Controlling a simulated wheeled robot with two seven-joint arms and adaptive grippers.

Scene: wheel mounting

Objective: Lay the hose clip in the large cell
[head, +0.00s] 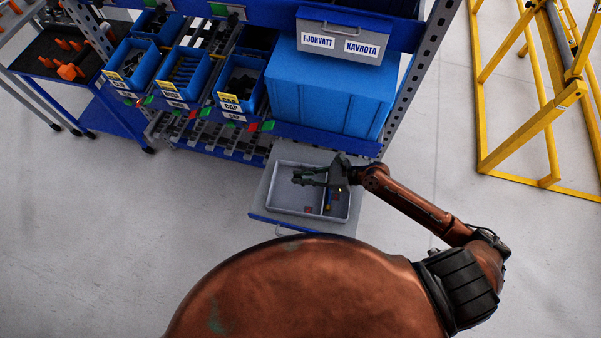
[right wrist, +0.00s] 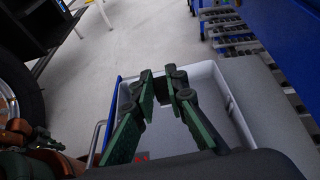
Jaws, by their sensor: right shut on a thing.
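The grey divided tray (head: 278,207) lies below the shelf rack in the head view. Its large cell is on the left, with smaller cells on the right. My right gripper (head: 297,177) is over the large cell, its fingers pointing left. In the right wrist view, the gripper (right wrist: 166,88) has its green-lined fingers closed on a small dark thing (right wrist: 168,90) at the tips. This is probably the hose clip, but it is too dark and small to make out its shape. The tray rim (right wrist: 226,100) shows beyond the fingers. My left gripper is not in view.
Small red and yellow items lie in the tray's right cells. Blue bins (head: 185,72) and a large blue crate (head: 325,95) stand on the rack behind. A yellow frame (head: 530,120) is at the right. A black tyre (right wrist: 22,95) shows at the left wrist-view edge.

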